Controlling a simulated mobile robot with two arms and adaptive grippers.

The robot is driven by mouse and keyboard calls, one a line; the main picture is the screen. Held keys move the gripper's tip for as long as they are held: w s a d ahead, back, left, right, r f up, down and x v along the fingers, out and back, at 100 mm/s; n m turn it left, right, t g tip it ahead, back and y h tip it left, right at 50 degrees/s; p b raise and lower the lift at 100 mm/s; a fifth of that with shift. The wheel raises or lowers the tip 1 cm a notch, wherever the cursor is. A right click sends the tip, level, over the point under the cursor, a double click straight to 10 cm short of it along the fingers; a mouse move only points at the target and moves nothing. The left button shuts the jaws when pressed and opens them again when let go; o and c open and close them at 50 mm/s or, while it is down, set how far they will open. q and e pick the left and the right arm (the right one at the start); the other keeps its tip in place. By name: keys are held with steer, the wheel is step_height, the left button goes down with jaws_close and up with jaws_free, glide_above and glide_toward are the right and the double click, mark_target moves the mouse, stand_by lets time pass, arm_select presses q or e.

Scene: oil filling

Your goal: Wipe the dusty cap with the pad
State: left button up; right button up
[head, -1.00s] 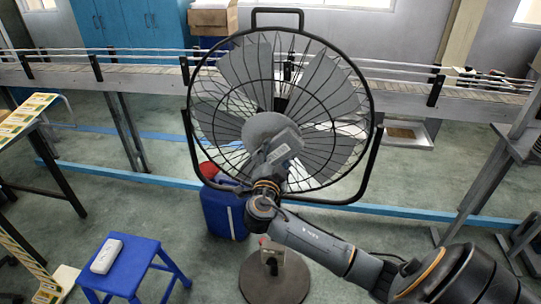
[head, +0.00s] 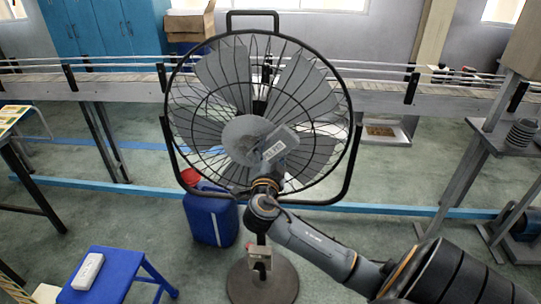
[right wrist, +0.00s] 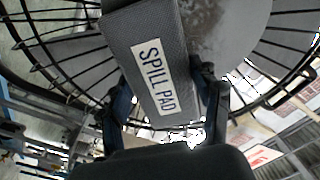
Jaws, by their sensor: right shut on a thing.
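The fan's round grey centre cap (head: 243,135) faces me in the middle of the wire guard. In the right wrist view the cap (right wrist: 222,35) shows a mottled brownish, dusty patch. My right gripper (head: 268,178) is shut on a grey block-shaped pad (head: 280,143). The pad (right wrist: 145,40) carries a white "SPILL PAD" label in the right wrist view. It overlaps the cap's right side in the head view; I cannot tell whether they touch. The pad hides part of the cap. My left gripper is not in view.
The black fan guard (head: 345,105) surrounds the cap on a round-based stand (head: 262,280). A blue canister (head: 210,215) with a red top stands behind it. A blue stool (head: 120,275) holds a white item (head: 87,271) at left. A conveyor (head: 430,100) runs behind.

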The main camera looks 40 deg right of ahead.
mark_target(250, 139)
steer(key=shift+w+a+f+b, duration=0.1)
steer(key=shift+w+a+b, duration=0.3)
steer(key=shift+b, duration=0.1)
steer(key=w+a+b, duration=0.3)
steer(key=shift+w+f, duration=0.1)
steer(key=shift+w, duration=0.1)
steer(key=shift+w+a+b, duration=0.7)
steer(key=shift+w+b, duration=0.1)
steer(key=shift+w, duration=0.2)
steer(key=shift+w+a+b, duration=0.9)
steer(key=shift+w+b, duration=0.15)
steer(key=shift+b, duration=0.15)
steer(key=shift+w+a+r, duration=0.2)
steer(key=shift+w+a, duration=0.1)
steer(key=shift+w, duration=0.05)
steer(key=shift+r, duration=0.85)
steer(key=shift+s+d, duration=0.5)
steer(key=shift+s, duration=0.15)
steer(key=shift+s+d+b, duration=0.35)
steer(key=shift+s+d, duration=0.85)
steer(key=shift+s, duration=0.15)
steer(key=shift+s+d, duration=1.05)
steer(key=shift+s, duration=0.2)
steer(key=shift+s+d, duration=1.05)
steer(key=shift+s, duration=0.15)
